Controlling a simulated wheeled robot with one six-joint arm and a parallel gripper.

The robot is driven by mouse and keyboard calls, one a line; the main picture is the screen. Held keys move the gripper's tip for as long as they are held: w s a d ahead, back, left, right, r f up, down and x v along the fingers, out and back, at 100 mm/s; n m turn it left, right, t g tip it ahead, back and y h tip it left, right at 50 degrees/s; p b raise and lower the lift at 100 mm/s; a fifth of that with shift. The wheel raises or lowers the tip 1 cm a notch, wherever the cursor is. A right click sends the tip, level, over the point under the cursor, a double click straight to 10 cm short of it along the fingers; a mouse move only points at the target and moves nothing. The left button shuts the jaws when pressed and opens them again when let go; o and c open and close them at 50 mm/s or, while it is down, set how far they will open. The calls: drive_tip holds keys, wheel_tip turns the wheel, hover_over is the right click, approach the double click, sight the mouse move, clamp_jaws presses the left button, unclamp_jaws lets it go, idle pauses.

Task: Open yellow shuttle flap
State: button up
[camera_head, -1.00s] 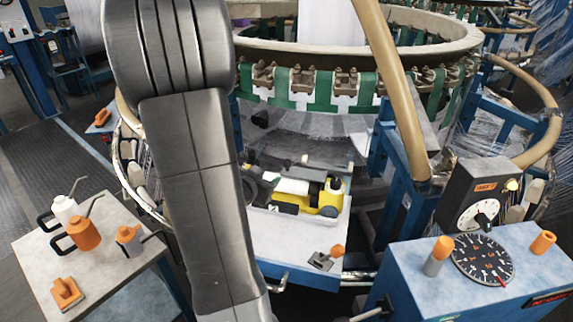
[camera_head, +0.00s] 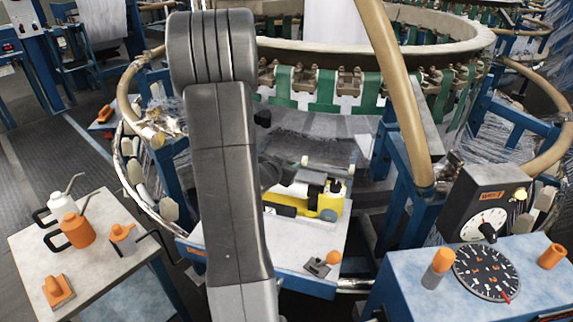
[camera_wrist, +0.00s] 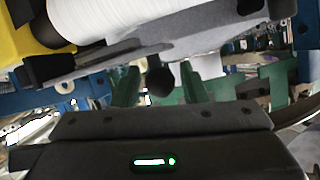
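The yellow shuttle (camera_head: 328,203) lies on the pale work table (camera_head: 300,250) in front of the loom, right of my arm. A white bobbin (camera_head: 301,189) sits in it. The left part of the shuttle is hidden behind my arm. In the wrist view the shuttle's yellow body (camera_wrist: 22,35) is at upper left beside the large white bobbin (camera_wrist: 125,18), with a long grey part (camera_wrist: 185,32) along the lower side. I cannot tell which part is the flap. My gripper's dark body (camera_wrist: 160,125) fills the bottom of the wrist view, below and apart from the shuttle; its finger opening is unclear.
A small tool with an orange ball knob (camera_head: 334,257) lies at the table's front right. A tan curved rail (camera_head: 395,85) and blue frame stand right of the shuttle. A control console (camera_head: 480,270) is at lower right. A side table (camera_head: 100,275) with oil cans is at left.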

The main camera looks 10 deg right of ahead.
clamp_jaws()
drive_tip(key=shift+r, duration=0.1)
